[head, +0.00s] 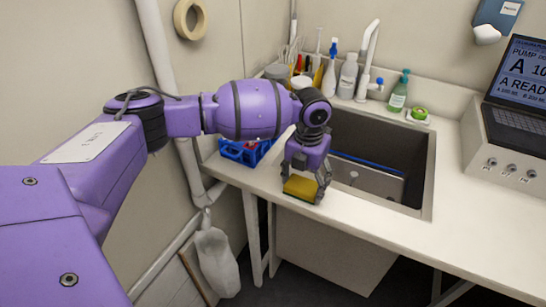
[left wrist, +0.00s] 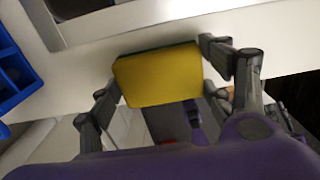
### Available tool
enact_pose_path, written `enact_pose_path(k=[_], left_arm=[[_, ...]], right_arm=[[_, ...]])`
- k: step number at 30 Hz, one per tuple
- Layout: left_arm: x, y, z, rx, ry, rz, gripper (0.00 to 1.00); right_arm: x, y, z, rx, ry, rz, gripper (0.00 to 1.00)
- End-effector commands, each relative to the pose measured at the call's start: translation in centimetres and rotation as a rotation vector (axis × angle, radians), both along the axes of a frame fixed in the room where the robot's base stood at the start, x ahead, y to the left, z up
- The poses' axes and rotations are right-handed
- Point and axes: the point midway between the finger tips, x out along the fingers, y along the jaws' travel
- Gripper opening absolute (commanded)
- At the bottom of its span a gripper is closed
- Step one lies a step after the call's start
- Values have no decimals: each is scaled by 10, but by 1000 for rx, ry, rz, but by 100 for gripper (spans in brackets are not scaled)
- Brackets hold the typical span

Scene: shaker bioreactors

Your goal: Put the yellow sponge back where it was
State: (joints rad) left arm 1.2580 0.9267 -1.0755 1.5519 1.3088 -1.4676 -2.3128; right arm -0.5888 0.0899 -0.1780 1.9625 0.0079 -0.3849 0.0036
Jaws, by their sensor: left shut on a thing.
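The yellow sponge (head: 300,188) has a dark green layer on one face. My left gripper (head: 304,186) is shut on it, with a finger at each end. My right gripper does not show.
The sink (head: 375,150) lies right of the gripper. A blue rack (head: 240,153) stands left, near the counter's edge; it also shows in the left wrist view (left wrist: 14,75). Bottles and a green soap dispenser (head: 399,92) line the back. A pump console (head: 510,150) stands right.

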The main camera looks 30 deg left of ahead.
Motion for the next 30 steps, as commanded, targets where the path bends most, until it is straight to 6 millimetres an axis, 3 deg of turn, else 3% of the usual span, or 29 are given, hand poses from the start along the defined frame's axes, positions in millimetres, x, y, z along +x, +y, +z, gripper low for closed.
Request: enact_pose_path(k=[9,10,14,25,30], left_arm=[[0,0,-3,0,0,0,45],[0,0,-4,0,0,0,74],[0,0,-3,0,-1,0,92],[1,0,-1,0,-2,0,92],[2,0,17,0,-6,-1,92]], right_arm=[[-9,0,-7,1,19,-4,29],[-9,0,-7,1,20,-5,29],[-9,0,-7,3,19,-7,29],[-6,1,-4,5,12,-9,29],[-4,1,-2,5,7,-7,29]])
